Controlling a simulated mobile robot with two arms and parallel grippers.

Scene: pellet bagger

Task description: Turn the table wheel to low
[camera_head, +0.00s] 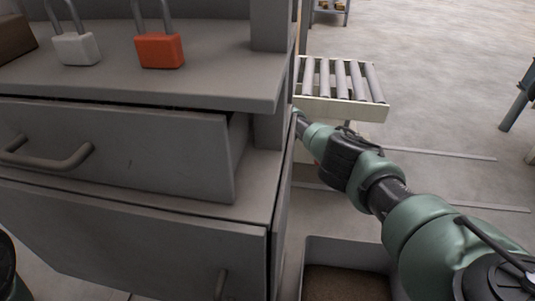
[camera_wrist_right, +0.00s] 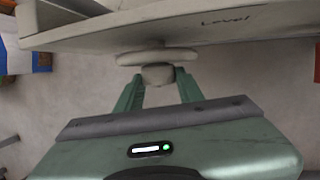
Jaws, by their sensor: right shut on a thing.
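In the right wrist view, my right gripper (camera_wrist_right: 158,92) has its two green fingers closed on either side of a small grey knob (camera_wrist_right: 158,74). The knob sits against a pale rounded disc, the wheel (camera_wrist_right: 157,56), under a light panel (camera_wrist_right: 200,28) that bears the word "Level". No low mark is readable. In the head view, my right arm reaches in from the lower right to the side of the grey cabinet. Its gripper end and the wheel are hidden behind the cabinet edge there. My left gripper is not in view.
The grey cabinet (camera_head: 120,151) has a slightly open drawer. A white padlock (camera_head: 76,48) and an orange padlock (camera_head: 160,50) are on its shelf. A roller conveyor (camera_head: 342,107) stands behind my right arm. An open bin (camera_head: 348,243) lies below it. Floor at right is mostly clear.

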